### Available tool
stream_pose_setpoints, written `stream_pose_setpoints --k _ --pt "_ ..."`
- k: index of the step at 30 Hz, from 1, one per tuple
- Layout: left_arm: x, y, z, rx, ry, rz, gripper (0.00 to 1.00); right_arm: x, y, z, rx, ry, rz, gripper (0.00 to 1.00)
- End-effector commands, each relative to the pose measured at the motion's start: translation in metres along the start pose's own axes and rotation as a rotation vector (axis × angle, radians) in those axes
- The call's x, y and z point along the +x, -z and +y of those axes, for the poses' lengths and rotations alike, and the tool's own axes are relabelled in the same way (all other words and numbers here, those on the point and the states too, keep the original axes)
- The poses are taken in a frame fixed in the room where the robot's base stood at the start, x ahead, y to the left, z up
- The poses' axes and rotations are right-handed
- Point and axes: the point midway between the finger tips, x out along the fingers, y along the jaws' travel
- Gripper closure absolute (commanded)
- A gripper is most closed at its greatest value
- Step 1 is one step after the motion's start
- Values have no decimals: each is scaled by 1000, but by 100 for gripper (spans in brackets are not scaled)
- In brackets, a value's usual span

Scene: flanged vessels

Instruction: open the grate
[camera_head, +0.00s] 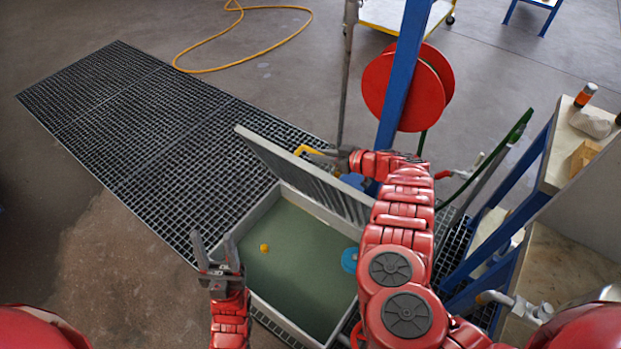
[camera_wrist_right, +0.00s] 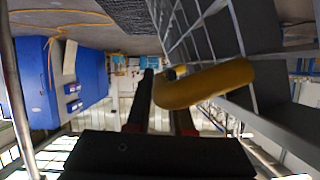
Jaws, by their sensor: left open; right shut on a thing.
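The grate (camera_head: 305,172) is a grey slatted panel. It stands tilted up along the far side of an open grey pit (camera_head: 300,330) with a green interior. A yellow bent handle (camera_head: 313,150) sits at the grate's upper edge. My right gripper (camera_head: 338,153) is shut on this handle. In the right wrist view the handle (camera_wrist_right: 205,86) crosses between the dark fingers (camera_wrist_right: 163,85), with the grate's bars (camera_wrist_right: 205,40) behind it. My left gripper (camera_head: 214,250) is open and empty, over the near left edge of the pit. My right arm hides part of the grate's right end.
A yellow object (camera_head: 264,248) and a blue round object (camera_head: 349,260) are in the pit. Dark floor grating (camera_head: 120,110) extends left. A blue post (camera_head: 403,75) with a red reel (camera_head: 430,95) stands behind my right arm. A blue-framed bench (camera_head: 565,180) is at right.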

Motion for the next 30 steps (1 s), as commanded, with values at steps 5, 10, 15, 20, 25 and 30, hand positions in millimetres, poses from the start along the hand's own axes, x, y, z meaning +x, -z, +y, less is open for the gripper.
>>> stream_pose_setpoints --k 5,10,15,20,25,30 --pt "-44 -7 2 0 0 0 50 -1 -1 30 -2 -12 4 100" --pt "-74 -12 4 0 0 1 50 -4 2 50 -1 -11 2 100" --pt "-104 -18 5 0 0 0 50 -6 4 69 -3 -13 -1 100" --pt "-129 -22 6 0 0 0 50 -7 6 83 -3 -12 -4 100" --pt "-149 -25 7 0 0 0 50 -8 8 95 -3 -10 -4 100" --pt "-162 -27 8 0 0 1 50 -8 11 103 -3 -9 -5 100"
